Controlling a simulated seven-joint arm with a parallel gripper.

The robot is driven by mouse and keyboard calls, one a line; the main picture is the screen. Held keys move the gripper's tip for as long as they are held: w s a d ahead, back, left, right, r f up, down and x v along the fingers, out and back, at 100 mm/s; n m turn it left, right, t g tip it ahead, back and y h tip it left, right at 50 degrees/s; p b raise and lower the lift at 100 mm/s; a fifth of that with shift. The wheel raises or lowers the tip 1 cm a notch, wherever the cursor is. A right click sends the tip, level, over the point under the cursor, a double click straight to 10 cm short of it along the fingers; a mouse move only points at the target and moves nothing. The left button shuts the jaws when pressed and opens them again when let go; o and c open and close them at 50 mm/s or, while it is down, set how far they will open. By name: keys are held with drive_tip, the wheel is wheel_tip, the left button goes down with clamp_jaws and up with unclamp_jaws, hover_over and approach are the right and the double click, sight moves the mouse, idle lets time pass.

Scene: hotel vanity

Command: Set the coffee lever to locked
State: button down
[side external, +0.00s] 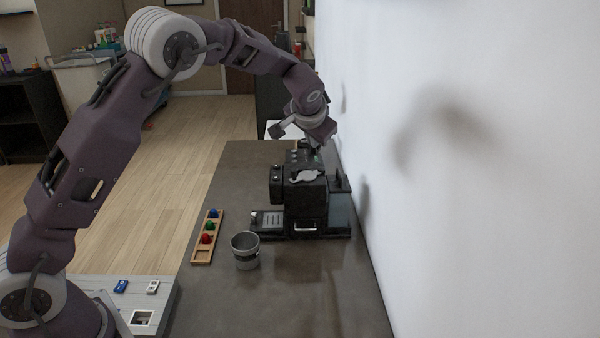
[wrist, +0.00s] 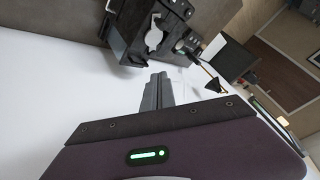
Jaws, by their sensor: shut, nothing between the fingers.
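The black coffee machine (side external: 305,208) stands on the counter near the wall; part of it shows at the top of the wrist view (wrist: 127,32). A light grey lever-like piece (side external: 304,176) lies on its top, also visible in the wrist view (wrist: 154,38). I cannot tell which setting it marks. My gripper (side external: 315,147) is over the far end of the machine, partly hidden. In the wrist view my gripper (wrist: 158,77) is shut and empty, with its tips beside the machine and apart from the light grey piece in the picture.
A grey cup (side external: 245,251) stands left of the machine's front. A wooden holder (side external: 203,251) carries green, red and blue capsules. The white wall (side external: 450,200) runs close along the right of the counter (side external: 310,290). The near counter is clear.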

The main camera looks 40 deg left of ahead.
drive_tip(key=s+d+r+g, duration=0.2)
drive_tip(key=s+d, duration=0.2)
approach(296, 173)
wheel_tip(296, 173, down, 6)
drive_tip(key=w+d, duration=0.2)
drive_tip(key=d, duration=0.1)
drive_tip(key=a, duration=0.2)
drive_tip(key=w+a, duration=0.1)
drive_tip(key=a, duration=0.1)
drive_tip(key=shift+a+f, duration=0.15)
drive_tip(key=shift+a, duration=0.15)
drive_tip(key=shift+a, duration=0.1)
drive_tip(key=shift+a+m+t+h, duration=0.3)
drive_tip(key=shift+a+m, duration=0.3)
drive_tip(key=shift+a, duration=0.15)
drive_tip(key=a+m, duration=0.1)
drive_tip(key=a+m+h, duration=0.1)
drive_tip(key=a+m+t+h, duration=0.1)
drive_tip(key=shift+w+a+m, duration=0.2)
drive_tip(key=shift+w+m, duration=0.1)
drive_tip(key=shift+w, duration=0.05)
drive_tip(key=shift+w+a, duration=0.2)
drive_tip(key=shift+a, duration=0.2)
